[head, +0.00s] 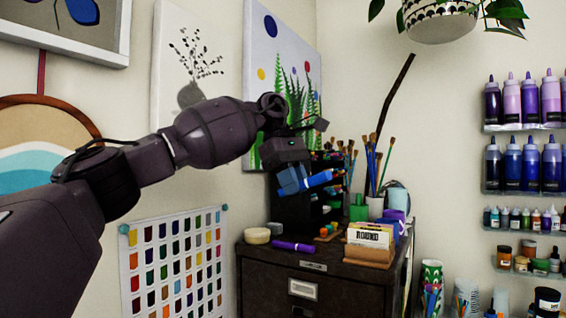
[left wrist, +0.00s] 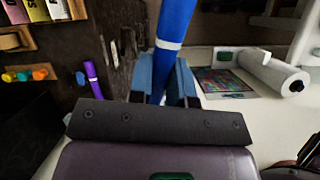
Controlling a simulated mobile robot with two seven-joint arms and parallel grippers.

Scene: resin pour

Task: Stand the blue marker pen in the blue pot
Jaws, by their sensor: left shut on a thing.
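My left gripper (head: 293,181) is shut on the blue marker pen (head: 319,179) and holds it in the air above the dark cabinet. In the head view the pen lies nearly level, pointing right. In the left wrist view the pen (left wrist: 175,38) rises from between the blue-grey fingers, with a white band near them. I cannot pick out the blue pot for certain. A pale blue rounded thing (head: 398,198) and a violet-blue container (head: 400,219) stand at the cabinet's right side, partly hidden. My right gripper is not in view.
The dark cabinet (head: 280,272) carries a purple marker (head: 293,246), a cream roll (head: 257,236), a card holder (head: 369,254), a green pot (head: 359,208) and a pale brush pot (head: 375,208). A dark rack (head: 292,213) stands behind the pen. Bottle shelves hang at right.

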